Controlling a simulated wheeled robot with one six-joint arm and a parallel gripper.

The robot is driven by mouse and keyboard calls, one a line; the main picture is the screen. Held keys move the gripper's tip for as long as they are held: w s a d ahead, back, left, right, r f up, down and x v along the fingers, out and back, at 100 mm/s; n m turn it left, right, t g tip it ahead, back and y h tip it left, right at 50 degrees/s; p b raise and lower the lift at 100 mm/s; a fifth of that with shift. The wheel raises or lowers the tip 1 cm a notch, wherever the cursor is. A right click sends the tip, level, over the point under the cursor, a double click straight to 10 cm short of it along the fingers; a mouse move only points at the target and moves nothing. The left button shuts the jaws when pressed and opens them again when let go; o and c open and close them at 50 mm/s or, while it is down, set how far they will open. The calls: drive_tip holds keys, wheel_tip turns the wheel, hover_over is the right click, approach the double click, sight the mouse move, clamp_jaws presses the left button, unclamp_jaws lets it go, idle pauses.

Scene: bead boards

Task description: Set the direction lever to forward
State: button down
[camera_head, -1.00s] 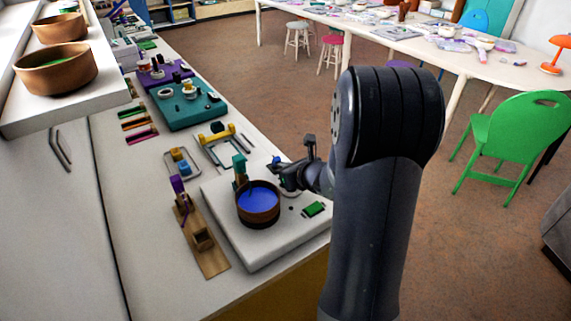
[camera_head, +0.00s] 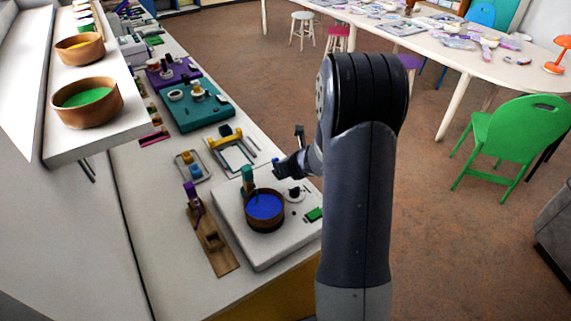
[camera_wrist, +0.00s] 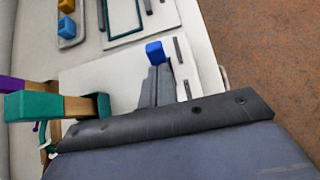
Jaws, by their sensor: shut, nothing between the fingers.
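A white board (camera_head: 265,255) on the bench holds a round wooden bowl (camera_head: 279,224) of blue beads, a teal-topped post (camera_head: 247,173) and a green block (camera_head: 314,214). A small blue knob (camera_head: 275,160) shows at the board's far edge; in the wrist view a blue block (camera_wrist: 154,51) lies just beyond my fingertips. I cannot tell for certain whether it is the direction lever. My gripper (camera_head: 278,169) is shut and empty above the board's far side, right of the teal post. In the wrist view my gripper (camera_wrist: 158,75) is close to the blue block; contact is unclear.
A wooden board with a purple-topped lever (camera_head: 192,192) lies left of the white board. Behind are a small tray with yellow and blue blocks (camera_head: 190,163), a yellow-barred frame (camera_head: 226,138) and a teal board (camera_head: 200,116). A shelf with bead bowls (camera_head: 88,104) overhangs the left.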

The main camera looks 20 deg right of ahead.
drive_tip(key=shift+r, duration=0.1)
drive_tip(key=shift+r+p, duration=0.7)
drive_tip(key=shift+s+r+p, duration=0.15)
drive_tip(key=shift+r+p, duration=0.35)
drive_tip(key=shift+r, duration=0.05)
drive_tip(key=s+r+p, duration=0.3)
drive_tip(key=r+p, duration=0.4)
drive_tip(key=r, duration=0.1)
drive_tip(key=shift+d, duration=0.35)
drive_tip(key=shift+s, duration=0.1)
